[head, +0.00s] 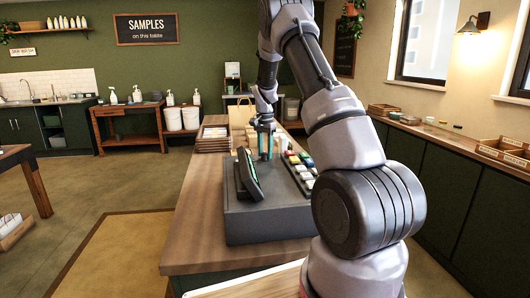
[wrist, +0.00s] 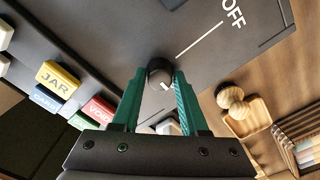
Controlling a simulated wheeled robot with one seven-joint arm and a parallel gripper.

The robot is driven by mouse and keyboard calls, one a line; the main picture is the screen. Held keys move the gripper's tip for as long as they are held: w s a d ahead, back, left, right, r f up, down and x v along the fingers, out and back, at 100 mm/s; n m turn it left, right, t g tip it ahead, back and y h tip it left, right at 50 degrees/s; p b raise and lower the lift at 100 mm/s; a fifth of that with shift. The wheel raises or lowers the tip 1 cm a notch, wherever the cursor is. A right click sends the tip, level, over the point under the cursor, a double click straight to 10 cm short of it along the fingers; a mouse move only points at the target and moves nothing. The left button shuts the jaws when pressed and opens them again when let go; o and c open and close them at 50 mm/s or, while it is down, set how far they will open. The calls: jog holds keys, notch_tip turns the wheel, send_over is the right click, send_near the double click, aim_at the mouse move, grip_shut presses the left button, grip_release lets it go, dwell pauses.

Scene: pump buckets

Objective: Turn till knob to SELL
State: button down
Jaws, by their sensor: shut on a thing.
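The till (head: 266,218) is a dark grey register on the wooden counter, with a tilted screen (head: 250,175) and coloured keys (head: 299,170). Its knob (wrist: 160,72) is a small dark round knob with a short white mark. My gripper (head: 265,145) points down over the till's top. In the wrist view my gripper (wrist: 159,85) has its two green fingers closed on either side of the knob. A white line runs from near the knob to the printed word OFF (wrist: 233,14). The word SELL is not visible in either view.
Keys marked JAR (wrist: 55,82) and VOID (wrist: 97,110) lie close to the fingers. Stacked wooden trays (head: 212,138) stand behind the till. A small wooden board (wrist: 247,115) with round brown items lies on the counter (head: 195,225) beside the till.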

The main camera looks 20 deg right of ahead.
jog(key=shift+c, duration=2.2)
grip_release()
notch_tip(320, 180, up, 11)
